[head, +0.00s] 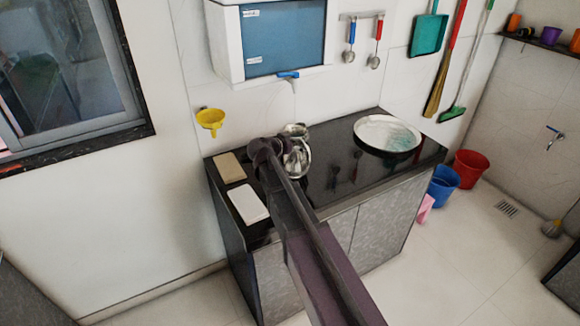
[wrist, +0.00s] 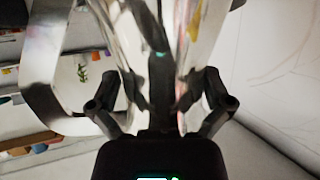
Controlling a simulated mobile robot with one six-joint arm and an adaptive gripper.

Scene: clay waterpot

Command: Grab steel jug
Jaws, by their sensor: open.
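The shiny steel jug (head: 299,158) stands on the black counter, partly hidden behind my arm in the head view. In the wrist view the jug (wrist: 125,30) fills the upper middle, very close, with its broad curved handle (wrist: 42,65) at the left. My gripper (wrist: 160,105) is open, with one finger on each side of the jug's lower visible part. The frames do not show clearly whether the fingers touch it. In the head view my gripper (head: 268,150) is at the jug's left side.
A white water purifier (head: 270,45) and a yellow funnel (head: 210,119) are on the wall behind.

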